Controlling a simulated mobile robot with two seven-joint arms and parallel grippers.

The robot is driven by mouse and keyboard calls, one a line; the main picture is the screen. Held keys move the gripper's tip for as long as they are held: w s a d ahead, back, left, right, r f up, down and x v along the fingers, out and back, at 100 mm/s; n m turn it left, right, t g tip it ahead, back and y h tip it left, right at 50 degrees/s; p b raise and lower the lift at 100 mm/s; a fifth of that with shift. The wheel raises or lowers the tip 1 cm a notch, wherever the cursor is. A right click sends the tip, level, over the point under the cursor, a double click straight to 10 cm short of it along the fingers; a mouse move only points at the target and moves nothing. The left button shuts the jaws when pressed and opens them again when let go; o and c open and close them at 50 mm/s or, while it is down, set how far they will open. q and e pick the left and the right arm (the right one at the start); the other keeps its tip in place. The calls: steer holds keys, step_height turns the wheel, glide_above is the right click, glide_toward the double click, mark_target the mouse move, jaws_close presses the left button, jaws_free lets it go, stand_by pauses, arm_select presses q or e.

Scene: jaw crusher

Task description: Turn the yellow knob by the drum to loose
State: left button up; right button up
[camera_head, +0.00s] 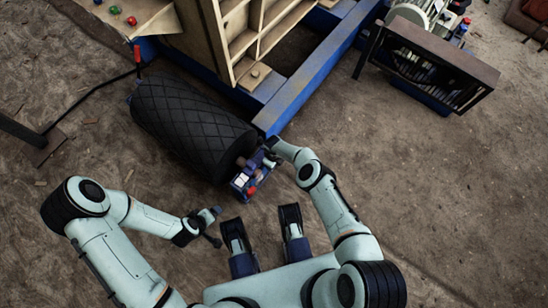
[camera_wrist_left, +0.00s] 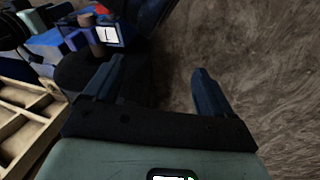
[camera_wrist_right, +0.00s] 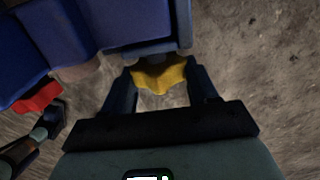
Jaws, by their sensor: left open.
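The yellow knob (camera_wrist_right: 160,76) shows in the right wrist view, on the end of a blue housing (camera_wrist_right: 130,22). My right gripper (camera_wrist_right: 162,88) has one finger on each side of the knob and appears shut on it. In the head view my right gripper (camera_head: 268,158) reaches the blue unit at the near end of the black drum (camera_head: 190,120), and the knob is hidden there. My left gripper (camera_wrist_left: 158,88) is open and empty. In the head view it is low and left of the unit (camera_head: 213,226).
A blue frame beam (camera_head: 315,75) and a wooden rack (camera_head: 240,30) stand behind the drum. A dark grated machine (camera_head: 435,65) is at the upper right. The dirt floor at right is clear.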

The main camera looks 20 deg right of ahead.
steer(key=shift+c, duration=1.3)
arm_select(q)
steer(key=shift+d+r, duration=0.1)
steer(key=shift+r, duration=0.05)
arm_select(e)
steer(key=shift+s+a+t+h+p, duration=0.1)
steer(key=shift+a+t+h+p, duration=0.1)
steer(key=shift+t+h+p, duration=0.4)
steer(key=shift+s+a+t+h, duration=0.15)
steer(key=shift+t+h, duration=0.35)
steer(key=shift+h, duration=0.4)
steer(key=shift+f+t+h, duration=0.15)
steer(key=shift+t+h, duration=0.35)
arm_select(q)
steer(key=shift+s+d+r, duration=0.25)
steer(key=shift+s, duration=0.25)
arm_select(e)
steer(key=shift+a+t+h, duration=0.1)
steer(key=shift+t+h, duration=0.3)
steer(key=shift+h, duration=0.2)
